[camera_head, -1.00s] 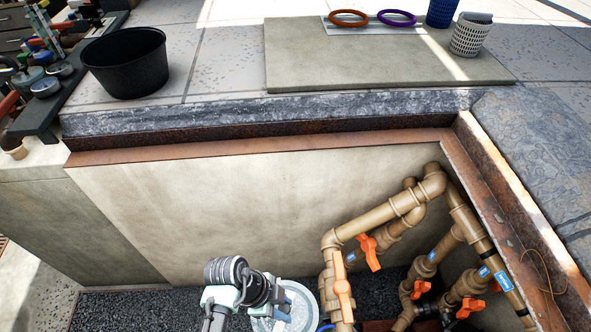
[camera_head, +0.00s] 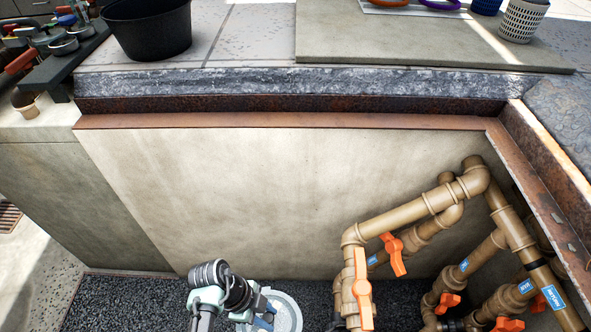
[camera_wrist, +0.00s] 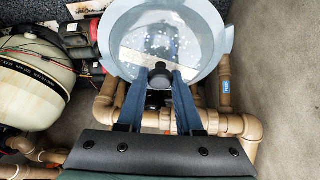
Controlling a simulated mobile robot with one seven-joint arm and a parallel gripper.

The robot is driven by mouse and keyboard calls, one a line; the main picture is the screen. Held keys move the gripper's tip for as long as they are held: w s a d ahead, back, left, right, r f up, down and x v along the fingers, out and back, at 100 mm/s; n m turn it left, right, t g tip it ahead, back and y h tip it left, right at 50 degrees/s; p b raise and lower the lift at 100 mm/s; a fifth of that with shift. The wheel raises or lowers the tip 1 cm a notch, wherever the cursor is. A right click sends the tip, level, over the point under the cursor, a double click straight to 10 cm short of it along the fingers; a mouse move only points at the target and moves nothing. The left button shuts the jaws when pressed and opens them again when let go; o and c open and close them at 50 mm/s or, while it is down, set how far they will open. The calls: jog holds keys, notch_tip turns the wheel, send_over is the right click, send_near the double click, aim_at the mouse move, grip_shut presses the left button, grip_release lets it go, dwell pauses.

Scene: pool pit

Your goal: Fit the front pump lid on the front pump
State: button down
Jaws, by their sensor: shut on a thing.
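The front pump lid is a round, clear, grey-rimmed disc (camera_wrist: 200,45) with a black knob (camera_wrist: 160,76) in the middle, at the top of the wrist view. My gripper (camera_wrist: 158,82) has its blue fingers on either side of that knob and is shut on it. In the head view my gripper (camera_head: 264,310) is at the bottom edge, with part of the pale lid (camera_head: 288,314) beside it. The lid covers what lies behind it in the wrist view. I cannot make out the front pump opening; a red and dark motor-like body (camera_wrist: 84,38) shows left of the lid.
Tan pipes (camera_head: 415,210) with orange valve handles (camera_head: 393,254) stand right of my gripper. A pale rounded tank (camera_wrist: 32,80) is at left in the wrist view. The pit wall (camera_head: 250,190) rises behind, above dark gravel (camera_head: 130,303). A black tub (camera_head: 150,30) stands on the deck.

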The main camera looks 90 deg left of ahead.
jog(key=s+a+f+b+x, duration=0.1)
jog(key=b+x, duration=0.8)
jog(key=x, duration=0.1)
jog(key=s+a+b+x, duration=0.1)
jog(key=s+b+x, duration=0.1)
jog(key=b+x, duration=0.8)
jog(key=w+d+f+b, duration=0.2)
jog(key=w, duration=0.3)
jog(key=w+d+f+b, duration=0.2)
jog(key=w, duration=0.4)
jog(key=w+d+f+b, duration=0.2)
jog(key=w, duration=0.4)
jog(key=shift+w+f, duration=0.1)
jog(key=shift+f, duration=0.1)
jog(key=shift+f+b, duration=0.65)
jog(key=shift+b, duration=0.15)
jog(key=shift+r+p, duration=0.55)
jog(key=shift+p, duration=0.4)
jog(key=shift+f, duration=0.1)
jog(key=shift+f, duration=0.5)
jog(key=shift+c, duration=2.4)
grip_release()
